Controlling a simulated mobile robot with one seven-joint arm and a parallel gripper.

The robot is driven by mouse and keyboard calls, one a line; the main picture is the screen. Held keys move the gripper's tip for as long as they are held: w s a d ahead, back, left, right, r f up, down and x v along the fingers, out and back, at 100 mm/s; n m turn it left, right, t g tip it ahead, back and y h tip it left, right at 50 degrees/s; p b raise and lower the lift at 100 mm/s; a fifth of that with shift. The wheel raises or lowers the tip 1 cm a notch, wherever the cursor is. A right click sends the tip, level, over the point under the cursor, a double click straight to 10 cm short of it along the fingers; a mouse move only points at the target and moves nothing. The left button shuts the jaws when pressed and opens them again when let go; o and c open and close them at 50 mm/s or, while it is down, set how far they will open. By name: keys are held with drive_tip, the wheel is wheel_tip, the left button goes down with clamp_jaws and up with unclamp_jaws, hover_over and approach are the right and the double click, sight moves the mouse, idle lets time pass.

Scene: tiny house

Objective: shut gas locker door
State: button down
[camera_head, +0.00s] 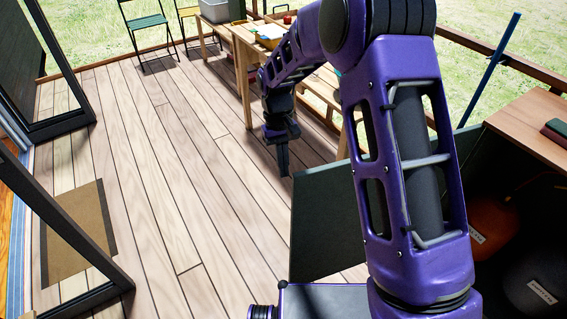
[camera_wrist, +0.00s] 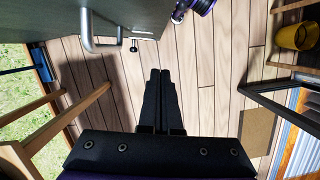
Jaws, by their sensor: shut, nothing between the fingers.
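The gas locker stands at the right of the head view under a wooden top (camera_head: 520,115). Its dark green door (camera_head: 318,222) stands open, swung out over the deck, partly hidden behind my arm. Inside the locker are an orange gas bottle (camera_head: 490,228) and a dark one (camera_head: 535,280). My gripper (camera_head: 284,172) points down past the door's outer side, shut and empty. In the wrist view, the shut fingers (camera_wrist: 160,75) point toward the door (camera_wrist: 50,18), which shows along the top with a metal handle (camera_wrist: 92,40). The fingertips look apart from the handle.
A wooden table (camera_head: 240,60) with items on it stands behind my gripper. A green folding chair (camera_head: 145,25) is at the back. A doormat (camera_head: 80,232) and an open dark-framed house door (camera_head: 60,215) are at the left. The middle deck is clear.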

drive_tip(key=s+d+f, duration=0.2)
drive_tip(key=s+f, duration=0.3)
drive_tip(key=shift+f+b, duration=0.3)
drive_tip(key=shift+b, duration=0.1)
